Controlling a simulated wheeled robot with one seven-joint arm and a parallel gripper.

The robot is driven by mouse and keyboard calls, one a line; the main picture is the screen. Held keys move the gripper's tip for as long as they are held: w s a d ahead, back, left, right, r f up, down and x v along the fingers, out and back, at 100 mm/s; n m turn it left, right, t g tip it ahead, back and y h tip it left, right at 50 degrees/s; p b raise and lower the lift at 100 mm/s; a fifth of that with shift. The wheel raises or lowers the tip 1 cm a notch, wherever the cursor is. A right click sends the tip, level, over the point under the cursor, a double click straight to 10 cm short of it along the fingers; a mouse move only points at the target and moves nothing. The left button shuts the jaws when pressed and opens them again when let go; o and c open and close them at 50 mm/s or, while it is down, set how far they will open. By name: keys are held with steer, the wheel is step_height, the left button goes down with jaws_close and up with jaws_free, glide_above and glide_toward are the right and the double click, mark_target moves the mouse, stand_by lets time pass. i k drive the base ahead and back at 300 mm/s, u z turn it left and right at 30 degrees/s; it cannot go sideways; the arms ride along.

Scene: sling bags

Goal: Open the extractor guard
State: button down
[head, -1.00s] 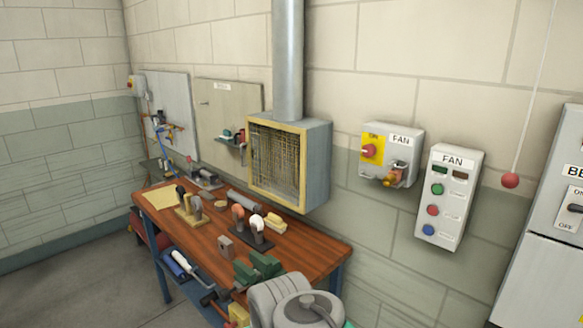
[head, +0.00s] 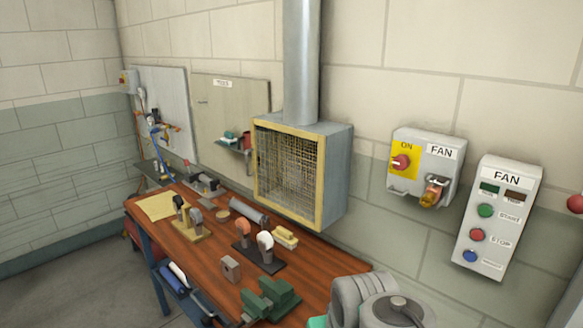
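The extractor guard (head: 288,172) is a wire mesh panel in a yellow frame. It covers the front of the grey extractor box (head: 336,180) on the wall, behind the workbench, and looks closed. A thin upright part, perhaps a handle or latch, shows at its left edge, too small to make out. A round grey duct (head: 302,60) rises from the box. My gripper is not in view; only rounded grey links of my arm show at the bottom right, in front of the bench and apart from the guard.
The wooden workbench (head: 200,251) below the guard carries a green vise (head: 270,300), several tools on stands and a cream sheet (head: 158,206). Right of the box hang a fan isolator (head: 425,165) with a red ON knob and a fan button panel (head: 497,215). Floor shows at lower left.

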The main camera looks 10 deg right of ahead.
mark_target(322, 140)
steer(key=i, duration=0.6)
steer(key=u, duration=0.45)
steer(key=k, duration=0.45)
steer(key=u, duration=1.65)
steer(key=i, duration=1.35)
steer(key=z, duration=0.5)
steer(key=i, duration=1.05)
steer(key=z, duration=0.7)
